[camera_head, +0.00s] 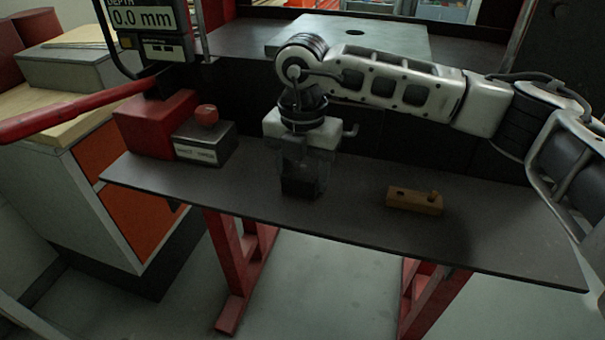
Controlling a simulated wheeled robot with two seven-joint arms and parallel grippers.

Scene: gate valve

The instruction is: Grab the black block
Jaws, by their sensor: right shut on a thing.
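The black block (298,186) stands on the dark bench top, left of its middle and near the front edge. My right gripper (303,172) reaches down over it from above and is shut on it. The fingers are dark and partly see-through against the bench, and they cover much of the block's upper part. Whether the block touches the bench top or is just above it is hard to tell. My left gripper is not in view.
The dark bench (345,227) has red legs. A wooden block (414,201) lies to the right. A grey box with a red knob (204,143) stands left, beside a red base (157,124). A red bar (75,110) extends left. A grey plate (385,38) lies behind.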

